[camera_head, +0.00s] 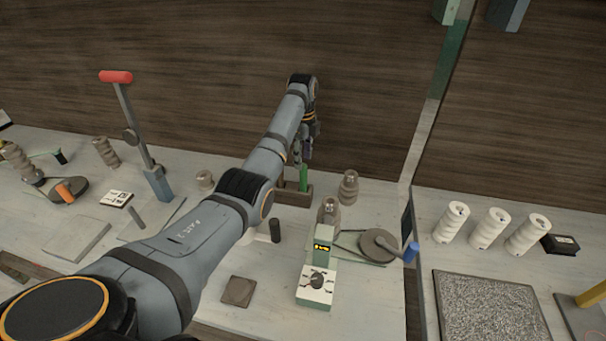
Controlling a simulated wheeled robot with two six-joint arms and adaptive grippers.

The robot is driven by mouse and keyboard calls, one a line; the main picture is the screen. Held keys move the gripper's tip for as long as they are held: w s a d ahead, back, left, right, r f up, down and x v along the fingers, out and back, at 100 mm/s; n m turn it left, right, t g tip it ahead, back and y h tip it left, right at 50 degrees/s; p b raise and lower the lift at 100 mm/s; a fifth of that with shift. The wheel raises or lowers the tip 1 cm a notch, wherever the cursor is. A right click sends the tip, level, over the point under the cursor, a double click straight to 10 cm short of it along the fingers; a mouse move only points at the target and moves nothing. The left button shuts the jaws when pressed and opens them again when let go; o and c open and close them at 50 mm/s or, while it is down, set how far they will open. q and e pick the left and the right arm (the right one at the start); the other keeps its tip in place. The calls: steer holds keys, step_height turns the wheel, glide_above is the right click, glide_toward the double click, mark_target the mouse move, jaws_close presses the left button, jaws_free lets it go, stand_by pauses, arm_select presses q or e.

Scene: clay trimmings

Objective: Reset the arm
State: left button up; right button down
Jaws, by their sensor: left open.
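My left arm reaches in from the bottom left, across the workbench (262,318) towards the back wall. My left gripper (304,158) hangs at the end of the arm, pointing down. It is open, above a green upright piece (303,178) that stands at a dark brown block (296,197). The arm hides part of the block. I cannot tell whether the fingers touch the green piece. My right gripper is not in view.
A red-handled lever (117,77) stands at the left. A small device with a display (322,246) and a blue-handled wheel (379,246) stand right of the arm. Several white spools (489,228) stand on the right bench. A brown square (238,291) lies in front.

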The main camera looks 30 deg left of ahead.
arm_select(q)
steer(key=shift+r, duration=1.45)
steer(key=shift+r, duration=0.1)
